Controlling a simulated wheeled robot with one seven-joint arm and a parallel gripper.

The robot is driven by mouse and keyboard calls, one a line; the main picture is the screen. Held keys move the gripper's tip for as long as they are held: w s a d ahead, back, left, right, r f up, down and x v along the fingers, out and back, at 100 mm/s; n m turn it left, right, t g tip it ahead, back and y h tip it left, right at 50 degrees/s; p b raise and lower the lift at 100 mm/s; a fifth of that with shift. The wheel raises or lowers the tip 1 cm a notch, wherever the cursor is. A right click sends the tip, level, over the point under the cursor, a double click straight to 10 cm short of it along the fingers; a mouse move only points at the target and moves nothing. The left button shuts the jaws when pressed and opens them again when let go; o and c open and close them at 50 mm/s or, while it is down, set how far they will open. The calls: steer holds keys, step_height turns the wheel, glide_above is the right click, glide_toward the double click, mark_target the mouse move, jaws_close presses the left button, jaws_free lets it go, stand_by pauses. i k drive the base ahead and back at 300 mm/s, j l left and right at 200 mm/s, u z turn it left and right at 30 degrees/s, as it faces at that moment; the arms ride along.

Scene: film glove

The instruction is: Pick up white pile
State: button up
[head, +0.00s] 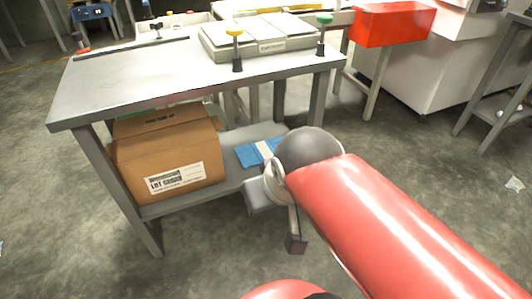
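A small white crumpled heap (515,184) lies on the concrete floor at the right, well apart from my arm. I cannot tell for certain that it is the white pile. My gripper (291,232) hangs below my red arm in the middle of the view, in front of the table's lower shelf. One dark-tipped finger shows, and the wrist hides much of the rest. I cannot see whether it is open or shut, and nothing shows in it. The white heap looks untouched.
A grey table (130,80) stands ahead, with flat grey cases (262,40) on top. Its lower shelf (200,193) bears a cardboard box (165,150) and a blue packet (250,155) with a white band. Another table stands at the far right. Open floor lies between.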

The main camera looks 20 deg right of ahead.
mark_target(177, 28)
steer(key=i+j+u, duration=0.15)
steer(key=j+u, duration=0.25)
steer(key=i+j+u, duration=0.2)
steer(key=j+u, duration=0.2)
steer(key=i+j+u, duration=0.2)
steer(key=u, duration=0.2)
steer(key=i+j+u, duration=0.25)
steer(key=u, duration=0.2)
steer(key=i+j+u, duration=0.25)
steer(key=i, duration=0.15)
steer(key=i+u, duration=0.25)
steer(key=i, duration=0.2)
steer(key=i+z, duration=0.55)
steer(key=z, duration=0.15)
steer(key=i+j+z, duration=0.1)
steer(key=i+z, duration=0.15)
steer(key=z, duration=0.15)
steer(key=i+l+z, duration=0.25)
steer(key=i+z, duration=0.7)
steer(key=i+j+z, duration=0.2)
steer(key=i+z, duration=0.25)
steer(key=i, duration=0.2)
